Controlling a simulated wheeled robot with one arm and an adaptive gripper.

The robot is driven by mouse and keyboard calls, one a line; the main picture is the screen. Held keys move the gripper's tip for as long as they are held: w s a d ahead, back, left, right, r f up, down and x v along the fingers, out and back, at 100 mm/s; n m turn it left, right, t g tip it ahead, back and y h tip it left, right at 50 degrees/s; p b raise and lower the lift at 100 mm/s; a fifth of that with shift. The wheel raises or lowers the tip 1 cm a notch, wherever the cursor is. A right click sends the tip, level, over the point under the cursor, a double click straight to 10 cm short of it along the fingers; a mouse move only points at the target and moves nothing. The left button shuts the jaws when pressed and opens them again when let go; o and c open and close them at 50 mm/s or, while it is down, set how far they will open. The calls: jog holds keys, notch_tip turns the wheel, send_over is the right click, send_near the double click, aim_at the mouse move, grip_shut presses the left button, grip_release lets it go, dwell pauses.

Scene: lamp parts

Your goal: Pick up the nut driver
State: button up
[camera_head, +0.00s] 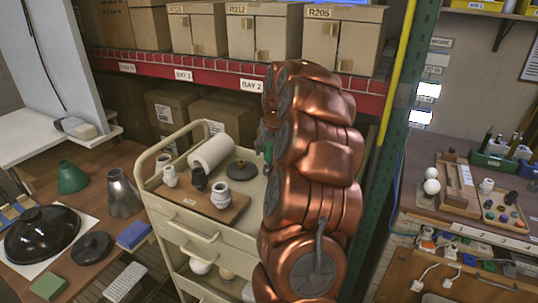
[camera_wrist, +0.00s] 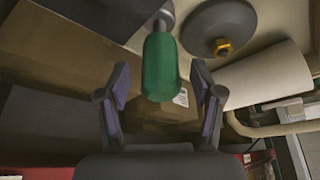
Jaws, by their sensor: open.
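The nut driver (camera_wrist: 161,68) shows in the wrist view as a green handle, with a grey metal shaft running up toward the top edge. My gripper (camera_wrist: 159,76) is open, with one dark finger on each side of the handle. Gaps show between the handle and both fingers, so I see no grip on it. In the head view a small bit of green, apparently the nut driver (camera_head: 268,152), shows at the left edge of my copper arm. The arm hides most of that spot and my gripper there.
The cream cart (camera_head: 184,225) carries a white roll (camera_head: 211,154), lamp sockets (camera_head: 220,195) and a dark disc (camera_head: 242,170). In the wrist view a grey disc with a brass nut (camera_wrist: 221,46) lies right of the handle. Shelves with cardboard boxes (camera_head: 262,35) stand behind.

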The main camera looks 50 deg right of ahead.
jog(key=shift+c, duration=0.2)
grip_shut()
dwell(0.4)
